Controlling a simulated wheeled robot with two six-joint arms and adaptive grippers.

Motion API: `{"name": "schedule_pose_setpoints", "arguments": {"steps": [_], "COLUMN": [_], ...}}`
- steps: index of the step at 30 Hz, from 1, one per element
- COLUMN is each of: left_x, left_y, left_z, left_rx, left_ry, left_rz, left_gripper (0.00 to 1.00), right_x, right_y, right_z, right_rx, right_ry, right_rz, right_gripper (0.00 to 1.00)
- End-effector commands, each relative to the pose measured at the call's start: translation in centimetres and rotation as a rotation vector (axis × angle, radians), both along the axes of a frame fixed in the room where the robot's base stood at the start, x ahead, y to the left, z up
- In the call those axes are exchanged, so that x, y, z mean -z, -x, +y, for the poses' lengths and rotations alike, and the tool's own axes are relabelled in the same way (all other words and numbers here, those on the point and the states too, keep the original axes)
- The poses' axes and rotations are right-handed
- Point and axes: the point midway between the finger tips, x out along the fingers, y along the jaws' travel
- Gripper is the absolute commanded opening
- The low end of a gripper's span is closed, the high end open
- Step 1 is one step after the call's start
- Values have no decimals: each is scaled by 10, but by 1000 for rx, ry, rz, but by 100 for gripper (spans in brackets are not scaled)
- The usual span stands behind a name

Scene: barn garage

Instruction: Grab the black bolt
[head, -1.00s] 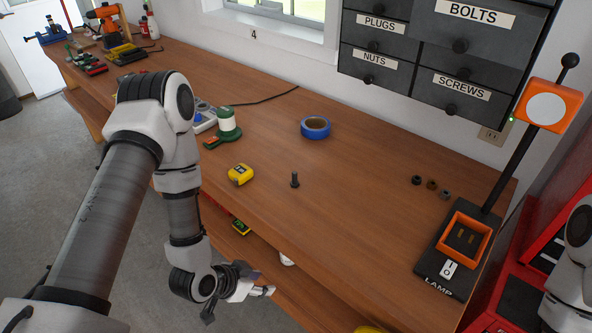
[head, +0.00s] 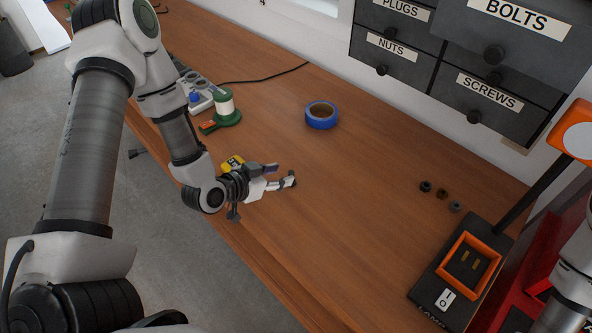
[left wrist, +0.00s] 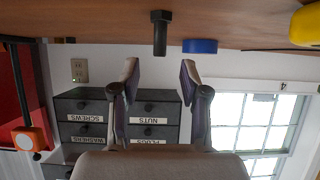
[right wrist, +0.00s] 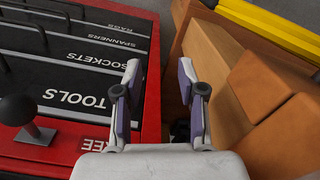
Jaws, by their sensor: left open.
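The black bolt (left wrist: 160,32) stands on its head on the wooden bench, shaft up. The left wrist view shows it upside down, just ahead of the fingertips and near the midline between them. In the head view the bolt (head: 292,178) is mostly hidden at the tips of my left gripper (head: 279,177). My left gripper (left wrist: 159,75) is open and empty, low over the bench, pointing at the bolt. My right gripper (right wrist: 160,78) is open and empty, over a red tool chest and wooden blocks.
A yellow tape measure (head: 232,163) sits right behind my left gripper. Blue tape (head: 321,115) lies farther back. The bench between bolt and nuts is clear. Drawers hang on the wall.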

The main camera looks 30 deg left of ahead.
Motion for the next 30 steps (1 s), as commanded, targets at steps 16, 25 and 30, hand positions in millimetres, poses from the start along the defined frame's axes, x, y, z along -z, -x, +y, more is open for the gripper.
{"name": "schedule_pose_setpoints", "arguments": {"steps": [16, 25, 30], "left_x": [28, 28, 28], "left_y": [-47, -47, -47], "left_z": [-15, -15, -15], "left_rx": [0, 0, 0], "left_ry": [2, 2, 1], "left_rz": [0, 0, 0], "left_gripper": [45, 0, 0], "right_x": [-21, -21, -21], "right_y": [0, 0, 0], "right_z": [0, 0, 0], "right_rx": [0, 0, 0], "right_ry": [0, 0, 0], "right_rz": [0, 0, 0], "right_gripper": [40, 40, 40]}}
